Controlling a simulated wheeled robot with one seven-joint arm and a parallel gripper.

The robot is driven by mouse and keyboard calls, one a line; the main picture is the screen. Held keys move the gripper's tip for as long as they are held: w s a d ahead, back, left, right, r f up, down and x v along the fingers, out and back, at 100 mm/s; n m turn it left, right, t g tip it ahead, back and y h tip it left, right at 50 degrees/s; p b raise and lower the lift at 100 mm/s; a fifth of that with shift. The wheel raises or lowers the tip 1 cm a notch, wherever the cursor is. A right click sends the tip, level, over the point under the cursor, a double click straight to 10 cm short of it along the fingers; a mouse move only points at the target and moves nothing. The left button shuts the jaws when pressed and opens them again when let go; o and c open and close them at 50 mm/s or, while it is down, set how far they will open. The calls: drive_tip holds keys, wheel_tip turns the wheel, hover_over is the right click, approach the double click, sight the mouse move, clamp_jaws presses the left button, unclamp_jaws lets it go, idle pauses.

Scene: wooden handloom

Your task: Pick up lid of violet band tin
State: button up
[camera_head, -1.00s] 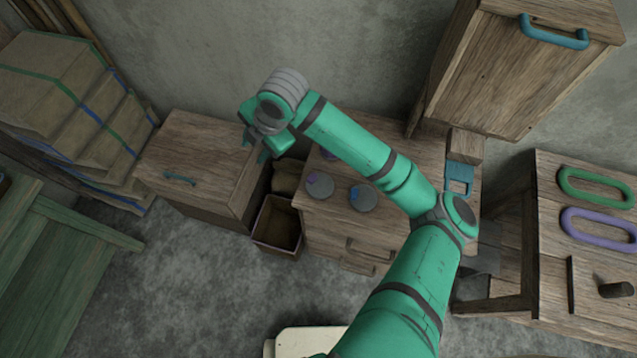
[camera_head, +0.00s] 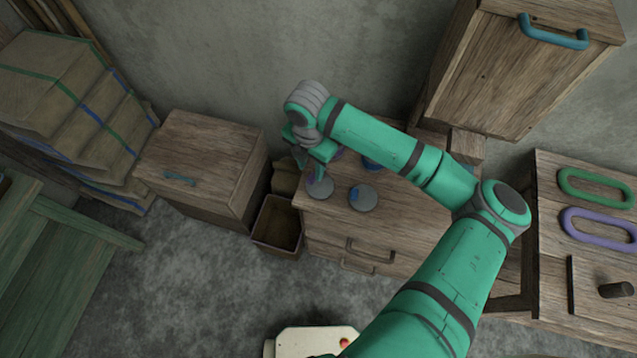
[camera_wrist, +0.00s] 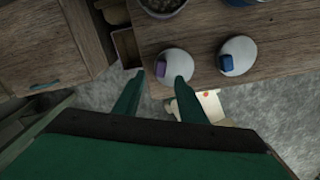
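The lid with a violet knob, a round grey disc (camera_head: 319,189), lies on the wooden cabinet top near its front left corner. In the wrist view the violet-knobbed lid (camera_wrist: 177,61) is just beyond the fingertips, its knob towards the left edge. My gripper (camera_wrist: 158,88) is open and empty, its two green fingers apart. In the head view my gripper (camera_head: 312,170) is over or just behind this lid and partly hides it. An open tin with dark contents (camera_wrist: 162,4) is cut off at the top of the wrist view; its band colour is unclear there.
A similar lid with a blue knob (camera_head: 363,198) lies to the right on the same cabinet (camera_head: 330,225). A blue-banded tin (camera_head: 371,163) stands behind it. An open wooden box (camera_head: 277,225) is left of the cabinet. A low chest (camera_head: 205,150) stands further left.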

sight(312, 177)
wheel_tip(312, 177, down, 5)
drive_tip(key=shift+w+d, duration=0.1)
drive_tip(key=shift+d, duration=0.05)
drive_tip(key=shift+c, duration=0.7)
clamp_jaws()
drive_tip(key=shift+r, duration=0.1)
